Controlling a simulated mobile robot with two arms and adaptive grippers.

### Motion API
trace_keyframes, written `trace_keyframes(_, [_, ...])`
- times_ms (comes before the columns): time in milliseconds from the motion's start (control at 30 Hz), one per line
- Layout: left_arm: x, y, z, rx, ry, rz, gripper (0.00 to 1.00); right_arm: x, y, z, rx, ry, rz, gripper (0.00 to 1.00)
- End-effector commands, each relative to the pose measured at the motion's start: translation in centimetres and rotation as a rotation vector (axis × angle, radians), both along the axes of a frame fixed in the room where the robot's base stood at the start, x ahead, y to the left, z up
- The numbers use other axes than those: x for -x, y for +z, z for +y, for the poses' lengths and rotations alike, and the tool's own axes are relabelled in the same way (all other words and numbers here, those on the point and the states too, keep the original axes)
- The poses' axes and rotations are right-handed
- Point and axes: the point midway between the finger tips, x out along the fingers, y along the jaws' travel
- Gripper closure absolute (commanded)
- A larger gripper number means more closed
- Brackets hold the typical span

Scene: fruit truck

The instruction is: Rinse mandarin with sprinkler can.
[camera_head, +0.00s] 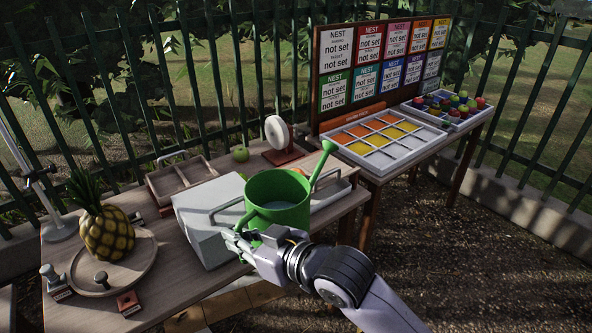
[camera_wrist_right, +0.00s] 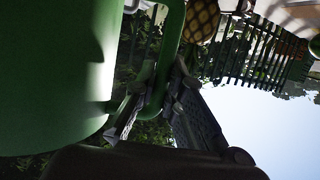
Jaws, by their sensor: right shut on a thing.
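The green sprinkler can (camera_head: 285,217) is upright in front of the grey box, its spout pointing to the upper right; its open top shows a pale inside. My right gripper (camera_head: 238,238) is shut on the can's handle at its lower left. In the right wrist view the can's wall (camera_wrist_right: 50,75) fills the left side, and the gripper fingers (camera_wrist_right: 150,100) close around the green handle. A small orange-red round thing (camera_head: 299,171) shows just behind the can's rim; it may be the mandarin, but most of it is hidden. My left gripper is not in view.
A light grey box (camera_head: 200,215) stands behind and left of the can. A pineapple (camera_head: 106,232) sits on a round board at left. A green fruit (camera_head: 240,154), a wooden tray (camera_head: 160,190) and a white disc on a stand (camera_head: 277,132) are at the back. A sorting tray (camera_head: 352,160) lies right.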

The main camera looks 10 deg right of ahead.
Motion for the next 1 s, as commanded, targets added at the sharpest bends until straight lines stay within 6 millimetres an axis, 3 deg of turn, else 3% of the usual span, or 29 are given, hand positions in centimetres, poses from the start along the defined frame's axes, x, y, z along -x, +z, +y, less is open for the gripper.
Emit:
trace_keyframes(100, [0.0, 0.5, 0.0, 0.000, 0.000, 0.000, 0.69, -0.3, 0.9, 2.4, 0.002, 0.103, -0.014, 1.00])
trace_keyframes(300, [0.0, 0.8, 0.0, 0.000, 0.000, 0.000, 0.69, -0.6, 1.0, 4.5, 0.001, 0.218, -0.013, 1.00])
trace_keyframes(1000, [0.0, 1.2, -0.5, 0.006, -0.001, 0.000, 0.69, -0.6, 1.3, 5.4, -0.026, 0.259, 0.016, 1.00])
